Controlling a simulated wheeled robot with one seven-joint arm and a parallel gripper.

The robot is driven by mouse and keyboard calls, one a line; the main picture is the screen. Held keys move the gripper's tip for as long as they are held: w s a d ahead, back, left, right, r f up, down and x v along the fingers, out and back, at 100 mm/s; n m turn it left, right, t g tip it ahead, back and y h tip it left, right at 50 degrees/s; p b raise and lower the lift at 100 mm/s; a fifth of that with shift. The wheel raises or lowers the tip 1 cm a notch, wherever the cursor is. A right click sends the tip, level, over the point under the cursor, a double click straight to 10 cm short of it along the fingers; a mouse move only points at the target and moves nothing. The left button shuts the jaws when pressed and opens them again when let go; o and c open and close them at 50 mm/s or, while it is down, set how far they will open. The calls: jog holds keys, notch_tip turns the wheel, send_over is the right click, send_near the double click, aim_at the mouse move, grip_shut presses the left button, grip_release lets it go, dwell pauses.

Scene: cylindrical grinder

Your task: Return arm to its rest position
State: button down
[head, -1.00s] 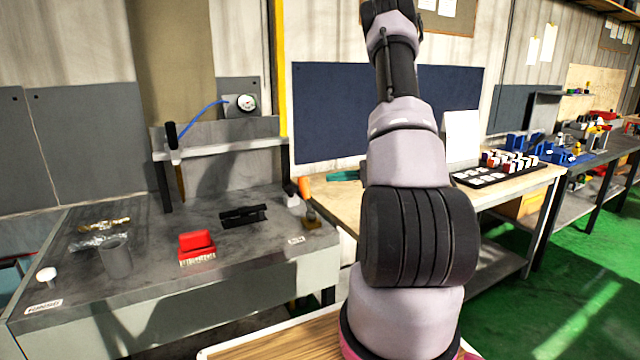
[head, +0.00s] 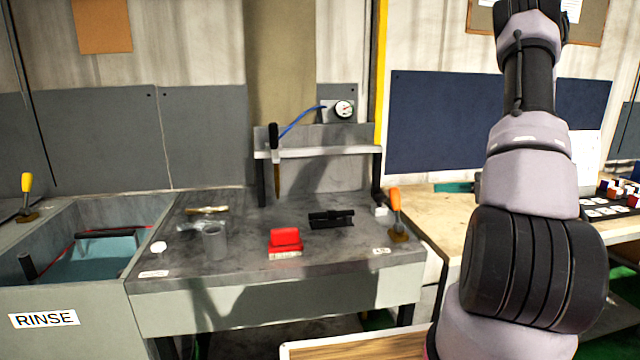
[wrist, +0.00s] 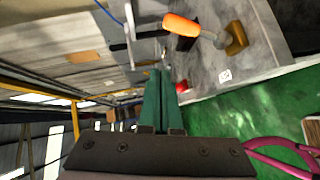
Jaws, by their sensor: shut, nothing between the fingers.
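My arm (head: 530,190) stands raised at the right of the head view, its links reaching up past the top of the picture. In the wrist view my gripper (wrist: 162,75) shows two green fingers lying together, shut and empty. They point over the grey bench and touch nothing that I can see. An orange-handled tool (wrist: 182,25) lies beyond the fingers to the right in the wrist view; it also shows on the bench corner in the head view (head: 396,212).
A rinse tank (head: 60,300) is at left. A wooden table (head: 450,215) stands behind my arm. Green floor (wrist: 240,120) shows clear.

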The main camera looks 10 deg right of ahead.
jog(key=s+a+r+n+g+h, duration=0.1)
jog(key=s+a+r+n+g, duration=0.35)
jog(key=a+r+n, duration=0.4)
jog(key=s+a+r+n+g+h, duration=0.1)
jog(key=s+a+r+n+g, duration=0.3)
jog(key=a+n, duration=0.65)
jog(key=s+a+r+n+t+h, duration=0.3)
jog(key=s+r+n+t+h, duration=0.2)
jog(key=n, duration=1.8)
jog(key=s+r+h, duration=0.3)
jog(key=s+r, duration=0.2)
jog(key=s, duration=0.2)
jog(key=shift+s+r+t, duration=0.2)
jog(key=shift+t, duration=0.15)
